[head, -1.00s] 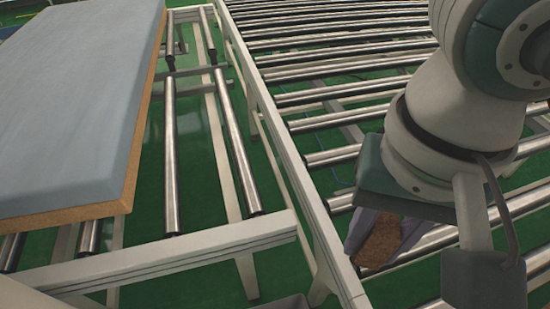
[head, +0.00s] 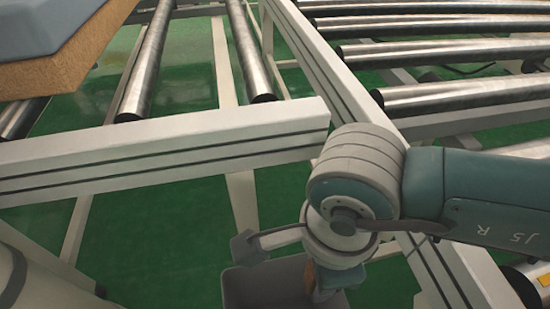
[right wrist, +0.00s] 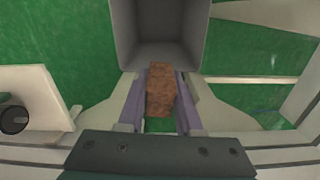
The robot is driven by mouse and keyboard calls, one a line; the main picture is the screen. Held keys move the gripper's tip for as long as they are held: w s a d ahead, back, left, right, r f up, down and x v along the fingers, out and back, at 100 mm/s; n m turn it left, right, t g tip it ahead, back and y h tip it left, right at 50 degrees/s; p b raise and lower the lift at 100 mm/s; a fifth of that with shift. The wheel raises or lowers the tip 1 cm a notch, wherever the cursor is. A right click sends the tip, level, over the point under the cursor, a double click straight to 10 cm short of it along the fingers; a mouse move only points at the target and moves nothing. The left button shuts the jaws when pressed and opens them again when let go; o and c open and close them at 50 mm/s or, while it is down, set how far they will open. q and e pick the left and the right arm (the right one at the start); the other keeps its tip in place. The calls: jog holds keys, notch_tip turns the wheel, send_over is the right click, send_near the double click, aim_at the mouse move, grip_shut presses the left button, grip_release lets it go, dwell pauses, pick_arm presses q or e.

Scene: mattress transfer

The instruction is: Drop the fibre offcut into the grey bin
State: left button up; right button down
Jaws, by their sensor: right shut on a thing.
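The fibre offcut (right wrist: 161,90) is a brown, rough block between the purple-grey fingers of my right gripper (right wrist: 160,100) in the right wrist view. The gripper is shut on it. In the head view a small brown edge of the offcut (head: 309,277) shows beside my right gripper (head: 325,290), mostly hidden by the wrist. The grey bin (head: 262,286) stands on the floor at the bottom of the head view. In the right wrist view the open bin (right wrist: 160,57) lies under and beyond the offcut's far end. My left gripper is out of view.
A pale conveyor frame beam (head: 160,150) runs across the head view, with metal rollers (head: 150,60) behind it. A blue-topped mattress (head: 50,30) lies on the rollers at top left. More rollers (head: 450,95) fill the right. Green floor (head: 170,235) is clear left of the bin.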

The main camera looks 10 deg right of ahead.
pick_arm(q)
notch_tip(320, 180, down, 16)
jog(key=b, duration=1.3)
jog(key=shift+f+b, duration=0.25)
jog(key=shift+b, duration=0.05)
pick_arm(e)
notch_tip(320, 180, down, 19)
jog(key=a+m, duration=0.1)
jog(key=m, duration=0.2)
jog(key=shift+f, duration=0.15)
jog(key=shift+s, duration=0.1)
jog(key=c, duration=0.5)
grip_release()
pick_arm(q)
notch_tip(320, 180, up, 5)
jog(key=p, duration=0.5)
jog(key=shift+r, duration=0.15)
pick_arm(e)
notch_tip(320, 180, up, 10)
